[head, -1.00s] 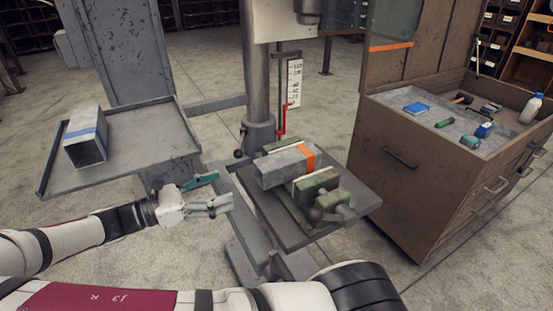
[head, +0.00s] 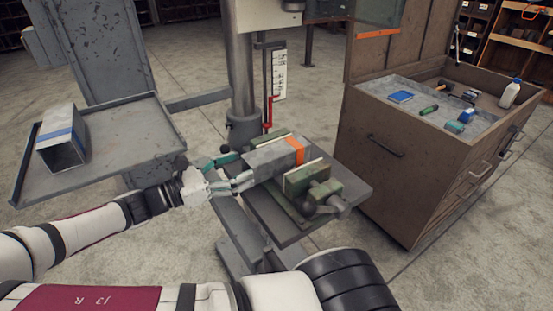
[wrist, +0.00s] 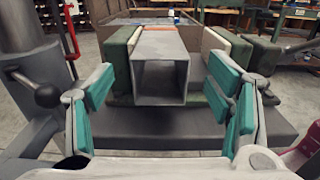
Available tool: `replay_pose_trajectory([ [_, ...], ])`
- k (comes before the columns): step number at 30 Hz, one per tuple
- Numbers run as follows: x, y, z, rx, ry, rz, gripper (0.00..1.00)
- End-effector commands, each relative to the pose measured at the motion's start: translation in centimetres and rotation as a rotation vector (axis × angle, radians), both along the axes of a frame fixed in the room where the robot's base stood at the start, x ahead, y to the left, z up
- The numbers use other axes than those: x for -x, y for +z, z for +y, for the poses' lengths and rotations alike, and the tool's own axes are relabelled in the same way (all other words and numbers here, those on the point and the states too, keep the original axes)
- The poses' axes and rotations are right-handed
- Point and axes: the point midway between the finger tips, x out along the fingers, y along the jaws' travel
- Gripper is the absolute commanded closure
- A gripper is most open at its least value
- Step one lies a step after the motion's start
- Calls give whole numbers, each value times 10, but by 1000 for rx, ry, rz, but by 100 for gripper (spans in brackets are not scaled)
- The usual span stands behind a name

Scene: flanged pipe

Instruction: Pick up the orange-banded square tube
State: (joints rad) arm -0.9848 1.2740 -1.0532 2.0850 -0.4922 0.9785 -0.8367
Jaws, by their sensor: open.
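The orange-banded square tube (head: 270,161) lies between the green jaws of a vise on the drill press table. In the wrist view its open square end (wrist: 161,80) faces me, with the orange band near its far end. My gripper (head: 236,171) is open at the tube's near left end. In the wrist view its teal-padded fingers (wrist: 160,105) stand wide to the left and right of the tube end, with gaps on both sides. Nothing is held. The vise's front jaw (head: 308,178) hides part of the tube's side in the head view.
A blue-banded square tube (head: 61,140) lies on a grey tray (head: 130,150) at left. The drill press column (head: 242,80) rises behind the vise, with a black-knobbed lever (wrist: 45,95) left of my fingers. A brown cabinet (head: 385,170) with small items stands at right.

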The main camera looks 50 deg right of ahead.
Motion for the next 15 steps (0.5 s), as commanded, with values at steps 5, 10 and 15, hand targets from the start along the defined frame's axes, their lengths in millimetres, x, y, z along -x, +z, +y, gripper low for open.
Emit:
replay_pose_trajectory([
  [5, 7, -5, -24, 4, -4, 1, 27],
  [10, 12, -5, -43, 2, -3, 1, 27],
  [15, 13, -4, -47, 0, 0, 1, 27],
])
